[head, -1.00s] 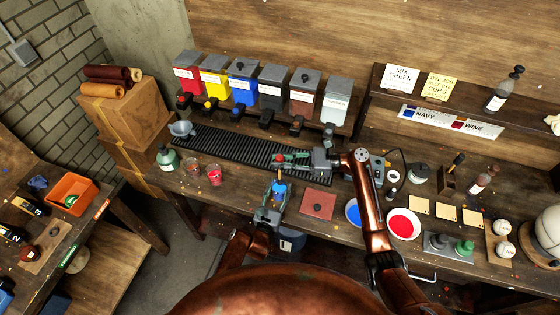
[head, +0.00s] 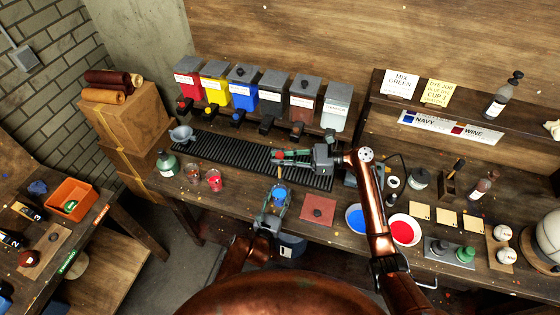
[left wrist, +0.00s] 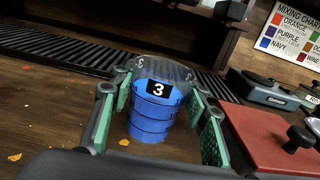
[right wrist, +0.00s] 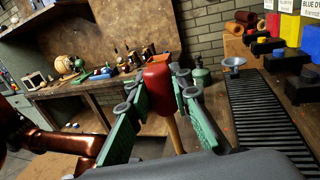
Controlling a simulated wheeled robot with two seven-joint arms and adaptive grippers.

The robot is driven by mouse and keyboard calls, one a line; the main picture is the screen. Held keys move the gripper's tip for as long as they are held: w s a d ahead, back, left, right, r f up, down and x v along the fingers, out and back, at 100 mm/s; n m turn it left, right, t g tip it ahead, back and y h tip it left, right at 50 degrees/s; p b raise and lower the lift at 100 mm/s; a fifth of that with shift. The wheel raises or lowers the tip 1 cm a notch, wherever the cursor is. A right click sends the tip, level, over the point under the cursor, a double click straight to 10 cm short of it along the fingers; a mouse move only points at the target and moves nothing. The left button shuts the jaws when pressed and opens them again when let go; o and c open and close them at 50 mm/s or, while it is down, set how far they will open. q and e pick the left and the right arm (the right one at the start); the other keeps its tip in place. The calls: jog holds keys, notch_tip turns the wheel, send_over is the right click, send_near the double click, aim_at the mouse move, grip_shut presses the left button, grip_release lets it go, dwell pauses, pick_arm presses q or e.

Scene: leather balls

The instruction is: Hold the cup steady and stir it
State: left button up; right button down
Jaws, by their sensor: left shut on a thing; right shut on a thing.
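My right gripper (head: 285,155) is shut on a stirrer with a red grip (right wrist: 158,88) and a wooden stick (right wrist: 173,132). In the head view the stick (head: 279,172) points down just above the cup. I cannot tell whether its tip is inside.
A black ribbed mat (head: 225,150) lies behind the cup, under coloured dispensers (head: 243,92). A red square (head: 318,209) and blue and red dishes (head: 404,230) are to the right. Small cups (head: 213,180) and a green bottle (head: 167,163) stand left.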

dwell(0.4)
pick_arm(q)
jog(key=o, duration=1.4)
jog(key=shift+c, duration=0.2)
jog(key=v, duration=1.2)
jog(key=shift+d, duration=0.1)
